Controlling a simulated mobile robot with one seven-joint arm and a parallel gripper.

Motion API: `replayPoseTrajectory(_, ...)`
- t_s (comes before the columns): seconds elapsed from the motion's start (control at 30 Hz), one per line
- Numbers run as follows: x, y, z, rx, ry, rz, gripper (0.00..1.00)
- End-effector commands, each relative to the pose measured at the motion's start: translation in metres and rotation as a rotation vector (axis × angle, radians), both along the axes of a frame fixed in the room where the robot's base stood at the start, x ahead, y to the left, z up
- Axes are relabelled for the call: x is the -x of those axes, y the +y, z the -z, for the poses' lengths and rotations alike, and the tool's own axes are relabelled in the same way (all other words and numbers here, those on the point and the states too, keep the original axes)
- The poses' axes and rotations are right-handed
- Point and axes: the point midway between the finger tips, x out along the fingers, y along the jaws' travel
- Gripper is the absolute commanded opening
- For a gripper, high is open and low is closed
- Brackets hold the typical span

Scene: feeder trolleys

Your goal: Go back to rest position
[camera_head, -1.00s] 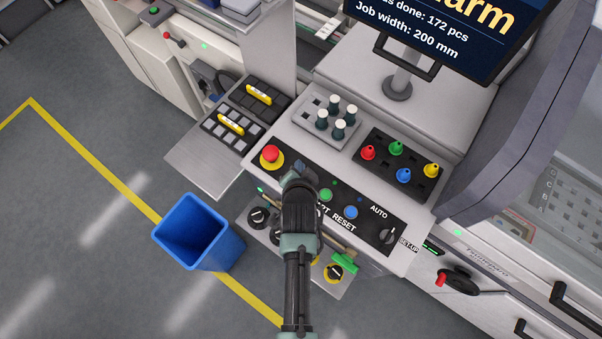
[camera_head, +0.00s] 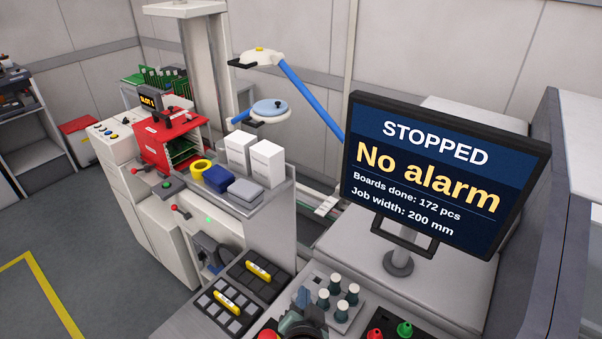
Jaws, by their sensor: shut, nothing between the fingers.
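My gripper (camera_head: 302,298) shows only in part at the bottom edge of the head view, over the control panel and just left of a grey tray with several dark, white-topped nozzles (camera_head: 337,298). It is shut and holds nothing that I can see. The rest of my arm is cut off by the picture's lower edge. The monitor (camera_head: 432,172) on its stand reads "STOPPED", "No alarm", 172 boards done and job width 200 mm.
A black feeder rack (camera_head: 262,272) with yellow-marked pieces lies left of my gripper. Red and green knobs (camera_head: 404,329) show at the bottom right. A red magazine (camera_head: 160,143), white boxes (camera_head: 266,162) and a blue-armed lamp (camera_head: 305,92) stand further back. The floor at left is clear.

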Motion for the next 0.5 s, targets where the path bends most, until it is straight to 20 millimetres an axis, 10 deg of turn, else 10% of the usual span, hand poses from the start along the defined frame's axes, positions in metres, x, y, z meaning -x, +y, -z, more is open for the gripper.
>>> replayPoseTrajectory(0.23, -0.046, -0.002, -0.185, 0.209, -0.415, -0.063, 0.00)
replayPoseTrajectory(0.5, 0.011, 0.004, -0.382, 0.459, -0.871, -0.037, 0.00)
